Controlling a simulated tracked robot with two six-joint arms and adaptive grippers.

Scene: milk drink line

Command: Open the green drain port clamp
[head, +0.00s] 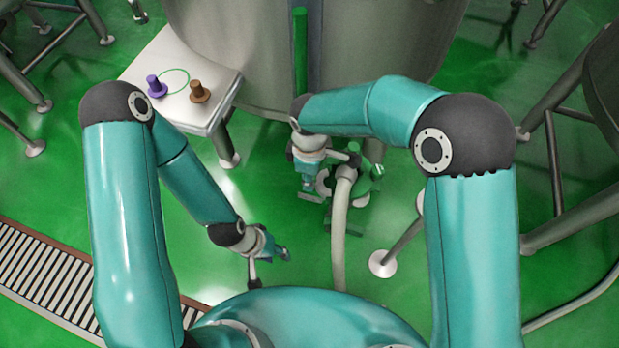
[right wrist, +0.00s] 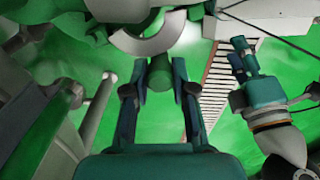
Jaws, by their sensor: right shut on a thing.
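The green drain port clamp (head: 364,182) is at the tank's outlet, beside the upper end of a pale hose (head: 340,225). My right gripper (head: 312,193) is just left of it, pointing down, and partly covers the fittings there. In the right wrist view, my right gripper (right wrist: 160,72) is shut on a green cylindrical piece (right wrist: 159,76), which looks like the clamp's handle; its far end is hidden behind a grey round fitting. My left gripper (head: 280,254) is lower, over the floor, apart from the clamp; its fingers also show in the right wrist view (right wrist: 241,62), their gap unclear.
A large steel tank (head: 375,50) stands behind the clamp. A small white table (head: 185,105) at left carries a purple piece (head: 156,86), a brown piece (head: 200,92) and a green ring (head: 178,72). A floor drain grate (head: 50,275) runs at lower left. Steel legs stand at right.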

